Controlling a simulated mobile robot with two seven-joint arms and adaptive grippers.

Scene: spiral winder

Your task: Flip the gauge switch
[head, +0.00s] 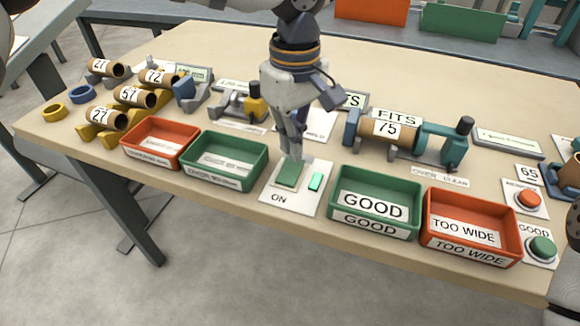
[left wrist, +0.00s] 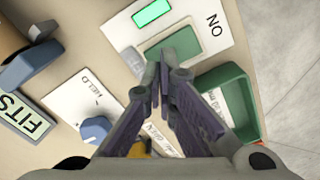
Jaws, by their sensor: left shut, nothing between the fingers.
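The gauge switch is a white plate (head: 296,200) marked ON near the table's front edge, with a green rocker (head: 288,174) and a small bright green light (head: 316,182) beside it. My left gripper (head: 291,154) points down with its fingertips shut and empty at the far edge of the rocker. In the left wrist view the tips (left wrist: 166,68) overlap the near edge of the rocker (left wrist: 175,46); I cannot tell whether they touch it. The light (left wrist: 152,12) shows bright green there too. My right gripper is out of view.
Green trays (head: 226,178) and (head: 374,222) the GOOD tray flank the switch plate. Orange trays stand at left (head: 160,158) and right, the latter marked TOO WIDE (head: 470,255). Behind are a gauge holding a tube marked 75 (head: 388,135) and a blue knob (left wrist: 95,130).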

